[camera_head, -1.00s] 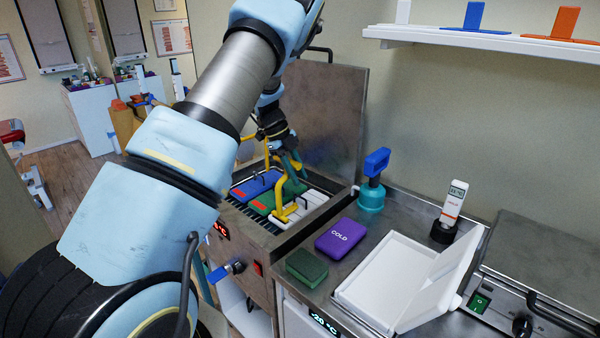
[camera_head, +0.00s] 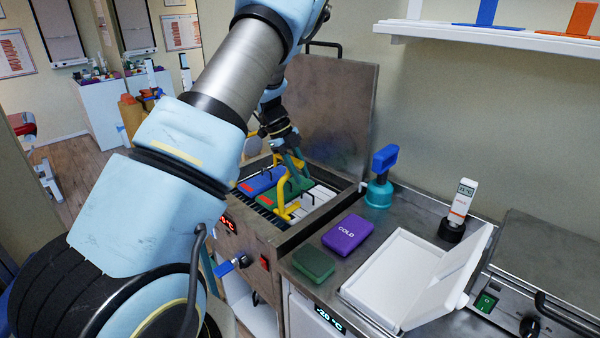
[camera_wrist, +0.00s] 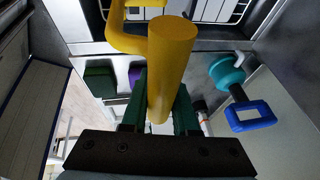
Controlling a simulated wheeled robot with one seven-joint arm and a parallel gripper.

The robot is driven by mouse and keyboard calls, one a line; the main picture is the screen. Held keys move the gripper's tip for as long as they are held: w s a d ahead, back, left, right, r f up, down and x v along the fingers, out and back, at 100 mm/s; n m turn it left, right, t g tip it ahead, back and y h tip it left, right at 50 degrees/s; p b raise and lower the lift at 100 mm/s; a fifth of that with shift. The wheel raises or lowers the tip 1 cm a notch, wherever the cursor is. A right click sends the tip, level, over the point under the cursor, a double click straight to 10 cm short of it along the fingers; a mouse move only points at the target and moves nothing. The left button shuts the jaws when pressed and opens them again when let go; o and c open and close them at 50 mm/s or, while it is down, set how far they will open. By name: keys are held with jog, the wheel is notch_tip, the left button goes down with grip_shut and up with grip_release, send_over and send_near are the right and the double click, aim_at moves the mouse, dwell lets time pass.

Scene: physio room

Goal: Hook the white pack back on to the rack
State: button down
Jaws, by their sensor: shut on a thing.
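My gripper (camera_head: 292,160) is low over the open metal tank (camera_head: 262,236). Its green fingers are shut on a thick yellow bar (camera_wrist: 172,70), which fills the space between them in the wrist view. The bent yellow piece (camera_head: 284,196) also shows in the head view, reaching down to the tank's right part. White pieces (camera_head: 314,198) lie in that part, beside the green pack (camera_head: 271,193). I cannot tell clearly which of them are the white pack and which are rack bars, or whether the yellow piece is joined to the pack.
A blue pack (camera_head: 262,180) lies left of the green one. The raised lid (camera_head: 335,110) stands behind. Right of the tank are a blue-handled teal object (camera_head: 379,190), a purple cold pack (camera_head: 347,234), a dark green block (camera_head: 314,264) and an open white box (camera_head: 385,270).

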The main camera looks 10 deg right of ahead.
jog(key=shift+r, duration=5.5)
